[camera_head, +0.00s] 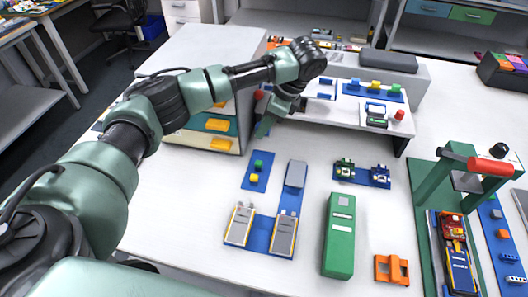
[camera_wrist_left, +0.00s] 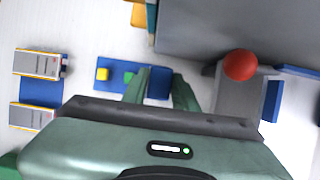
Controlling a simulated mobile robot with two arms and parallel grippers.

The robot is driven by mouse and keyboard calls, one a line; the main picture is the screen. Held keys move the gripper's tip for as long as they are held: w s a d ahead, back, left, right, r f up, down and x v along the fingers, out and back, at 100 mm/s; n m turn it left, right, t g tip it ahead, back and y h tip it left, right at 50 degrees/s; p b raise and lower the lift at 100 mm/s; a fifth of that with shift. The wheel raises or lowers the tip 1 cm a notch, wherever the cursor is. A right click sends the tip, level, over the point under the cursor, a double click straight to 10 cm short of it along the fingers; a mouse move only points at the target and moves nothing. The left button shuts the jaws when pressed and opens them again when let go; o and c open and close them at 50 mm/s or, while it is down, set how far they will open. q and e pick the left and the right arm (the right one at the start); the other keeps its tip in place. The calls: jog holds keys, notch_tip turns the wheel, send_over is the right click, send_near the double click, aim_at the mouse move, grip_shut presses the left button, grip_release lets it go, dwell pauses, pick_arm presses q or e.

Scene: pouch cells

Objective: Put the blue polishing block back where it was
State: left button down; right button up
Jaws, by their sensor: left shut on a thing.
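My left gripper (camera_head: 266,126) hangs above the white table beside the drawer unit, past the far end of a small blue tray (camera_head: 246,184). The tray holds a green block (camera_head: 258,164) and a yellow block (camera_head: 254,178). My right gripper is in neither view.
The drawer unit (camera_head: 195,85) stands close to the left gripper. A red knob (camera_wrist_left: 240,65) is nearby on the right in the wrist view. Several pouch cells (camera_head: 240,225), a green box (camera_head: 339,240) and a press (camera_head: 465,170) stand further off.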

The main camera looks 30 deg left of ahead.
pick_arm(q)
send_near(259, 156)
jog(key=x, duration=0.5)
jog(key=shift+a+r, duration=0.15)
jog(key=shift+a, duration=0.05)
jog(key=shift+f, duration=0.55)
jog(key=shift+f, duration=0.15)
jog(key=c, duration=1.1)
grip_release()
jog(key=v, duration=1.2)
jog(key=shift+r, duration=0.25)
